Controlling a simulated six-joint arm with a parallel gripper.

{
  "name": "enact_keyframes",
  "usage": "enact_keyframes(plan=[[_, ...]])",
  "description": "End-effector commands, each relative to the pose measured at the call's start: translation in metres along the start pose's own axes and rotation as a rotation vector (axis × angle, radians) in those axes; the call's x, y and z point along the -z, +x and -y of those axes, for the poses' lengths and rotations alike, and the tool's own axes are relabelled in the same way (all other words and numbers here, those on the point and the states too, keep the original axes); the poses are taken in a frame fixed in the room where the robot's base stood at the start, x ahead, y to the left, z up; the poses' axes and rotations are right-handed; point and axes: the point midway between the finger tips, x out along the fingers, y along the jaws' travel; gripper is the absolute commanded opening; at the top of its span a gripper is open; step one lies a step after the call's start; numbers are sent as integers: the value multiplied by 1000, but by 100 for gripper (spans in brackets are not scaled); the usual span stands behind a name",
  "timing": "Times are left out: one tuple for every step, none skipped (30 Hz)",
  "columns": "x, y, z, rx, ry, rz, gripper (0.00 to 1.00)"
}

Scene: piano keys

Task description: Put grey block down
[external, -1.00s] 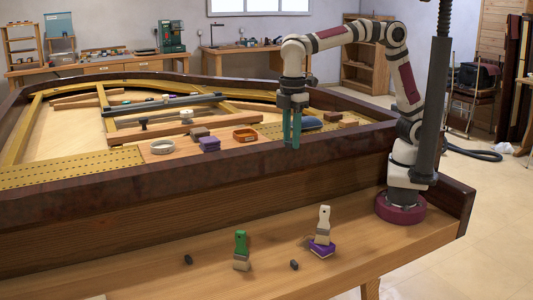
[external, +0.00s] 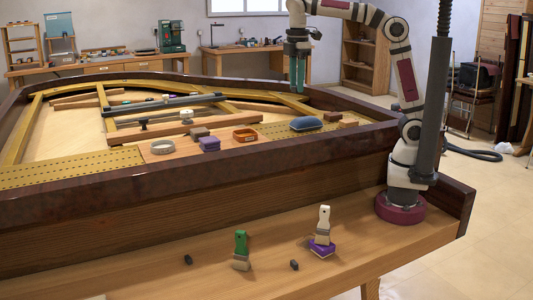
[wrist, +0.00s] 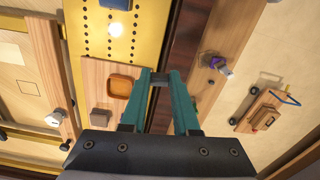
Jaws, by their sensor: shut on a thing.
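My gripper (external: 297,86) has teal fingers and hangs high above the far right part of the piano's open case, pointing down. In the wrist view the teal fingers (wrist: 160,77) close on a small dark grey block (wrist: 160,78) at their tips. The block is mostly hidden between the fingers and hard to make out in the external view. It is held in the air, clear of the surfaces below.
The wooden board in the case holds an orange tray (external: 245,135), a purple block (external: 209,145), a brown block (external: 200,132) and a pale ring (external: 162,147). A blue pad (external: 306,124) lies right. Brushes (external: 241,250) stand on the front ledge (external: 130,285). A dark rim (external: 200,172) separates them.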

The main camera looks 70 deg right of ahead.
Motion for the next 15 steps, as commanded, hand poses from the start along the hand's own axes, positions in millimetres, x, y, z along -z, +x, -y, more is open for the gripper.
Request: enact_keyframes(plan=[[-22, 0, -13, 0, 27, 0, 0], [-35, 0, -20, -1, 37, -1, 0], [-53, 0, -29, -1, 50, -1, 0], [-65, 0, -34, -1, 58, -1, 0], [-77, 0, -38, 0, 66, -1, 0], [-91, 0, -42, 0, 76, -2, 0], [-100, 1, -45, 1, 82, -1, 0], [-109, 1, -47, 1, 89, -1, 0], [-120, 1, -50, -1, 96, -2, 0], [-127, 2, -51, -1, 100, -1, 0], [-134, 2, -52, 0, 104, -1, 0], [-142, 2, -53, -1, 110, -1, 0], [-149, 2, -54, -1, 116, -1, 0], [-154, 2, -55, -1, 119, -1, 0], [-162, 3, -55, -1, 125, -1, 0]])
